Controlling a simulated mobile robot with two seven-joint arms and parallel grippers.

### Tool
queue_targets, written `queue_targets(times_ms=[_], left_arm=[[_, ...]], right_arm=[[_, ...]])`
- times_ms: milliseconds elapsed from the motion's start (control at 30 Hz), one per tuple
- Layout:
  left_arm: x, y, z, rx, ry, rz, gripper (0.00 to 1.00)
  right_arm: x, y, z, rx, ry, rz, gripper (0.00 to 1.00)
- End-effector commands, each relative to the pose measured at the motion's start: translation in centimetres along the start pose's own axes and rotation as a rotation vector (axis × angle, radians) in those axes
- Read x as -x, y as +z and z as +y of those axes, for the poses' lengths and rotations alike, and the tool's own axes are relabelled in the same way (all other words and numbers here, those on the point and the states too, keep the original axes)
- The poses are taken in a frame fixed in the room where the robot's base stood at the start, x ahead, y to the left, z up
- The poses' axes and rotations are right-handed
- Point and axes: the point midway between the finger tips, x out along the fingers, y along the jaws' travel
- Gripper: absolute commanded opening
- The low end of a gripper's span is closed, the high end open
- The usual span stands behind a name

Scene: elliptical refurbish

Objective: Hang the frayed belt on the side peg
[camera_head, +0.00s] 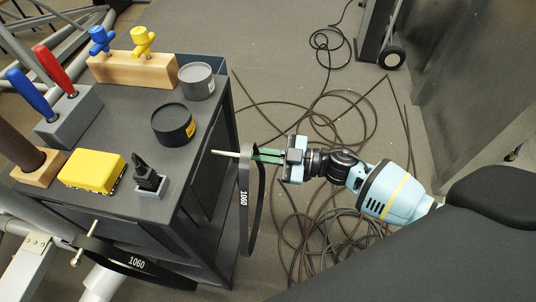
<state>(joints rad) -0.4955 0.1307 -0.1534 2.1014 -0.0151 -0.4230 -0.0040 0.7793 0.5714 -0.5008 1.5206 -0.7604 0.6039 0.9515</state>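A black belt loop (244,215) marked 1060 hangs beside the right side of the dark cart, around or just at the end of a pale side peg (224,153). My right gripper (256,154) reaches in from the right, its green fingers level with the peg and at the top of this loop. I cannot tell whether the fingers are shut on the belt or apart from it. A second black belt (137,263), also marked 1060, is at the lower left by the silver machine frame. I cannot make out fraying on either belt. My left gripper is not in view.
The cart top (120,215) holds a yellow block (92,171), two round tins (173,124), a small black tool in a stand (147,180), and racks of coloured-handled tools. Cables (330,225) lie coiled on the floor below my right arm.

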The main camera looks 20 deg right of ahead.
Motion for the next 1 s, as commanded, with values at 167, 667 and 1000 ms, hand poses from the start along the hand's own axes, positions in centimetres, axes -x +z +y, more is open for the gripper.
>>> queue_targets(times_ms=[167, 667, 1000], left_arm=[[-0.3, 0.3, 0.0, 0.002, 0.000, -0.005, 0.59], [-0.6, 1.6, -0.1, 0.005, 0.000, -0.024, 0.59], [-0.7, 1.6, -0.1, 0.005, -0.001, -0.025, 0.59]], right_arm=[[-1.0, 0.1, 0.0, 0.001, 0.001, 0.001, 0.00], [-3.1, 0.9, -0.3, -0.001, 0.001, 0.002, 0.00], [-3.5, 1.6, -0.6, 0.000, 0.000, 0.001, 0.00]])
